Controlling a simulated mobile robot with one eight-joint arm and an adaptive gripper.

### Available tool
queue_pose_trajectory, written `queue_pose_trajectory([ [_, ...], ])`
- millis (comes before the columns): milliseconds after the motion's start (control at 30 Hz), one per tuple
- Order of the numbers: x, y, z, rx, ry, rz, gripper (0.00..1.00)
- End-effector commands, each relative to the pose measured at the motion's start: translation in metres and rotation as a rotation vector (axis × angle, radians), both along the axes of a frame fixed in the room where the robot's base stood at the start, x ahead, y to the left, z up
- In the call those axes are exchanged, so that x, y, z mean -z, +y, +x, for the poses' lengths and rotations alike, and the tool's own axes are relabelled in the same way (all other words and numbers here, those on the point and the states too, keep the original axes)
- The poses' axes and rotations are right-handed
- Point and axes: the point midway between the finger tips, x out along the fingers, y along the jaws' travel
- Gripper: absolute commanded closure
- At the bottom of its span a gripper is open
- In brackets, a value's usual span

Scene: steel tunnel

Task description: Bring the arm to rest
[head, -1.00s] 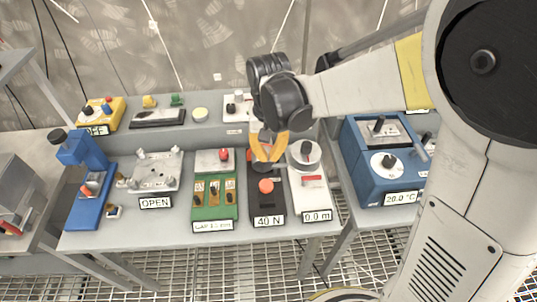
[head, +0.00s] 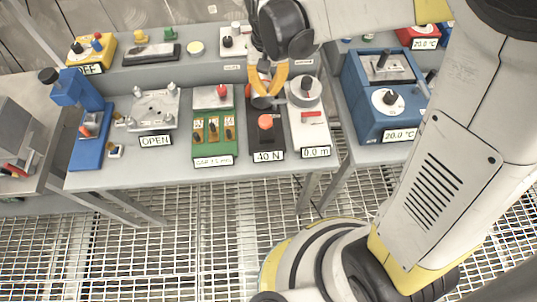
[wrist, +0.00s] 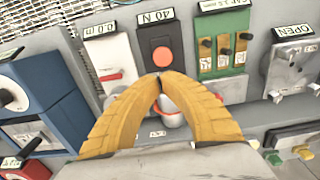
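The 40 N device also shows in the wrist view (wrist: 163,61), just beyond the tips. A grey-white part shows between the curved fingers, lower down. How high the tips are above the bench is hard to tell.
The bench holds a green three-switch box (head: 214,133), a white 0.0 m device (head: 311,130), a grey OPEN fixture (head: 155,110) and a blue press (head: 85,110). A blue 20.0 °C unit (head: 385,90) stands right. The grated floor (head: 150,255) in front is clear.

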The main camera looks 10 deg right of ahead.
Motion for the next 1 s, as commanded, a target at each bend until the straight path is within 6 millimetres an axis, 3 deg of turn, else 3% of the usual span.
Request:
queue_pose_trajectory([
  [533,-0.006,-0.005,-0.003,0.001,-0.018,0.004,1.0],
  [733,-0.04,-0.038,-0.026,-0.003,-0.146,0.029,1.0],
  [1000,-0.073,-0.089,-0.078,-0.018,-0.394,0.033,1.0],
])
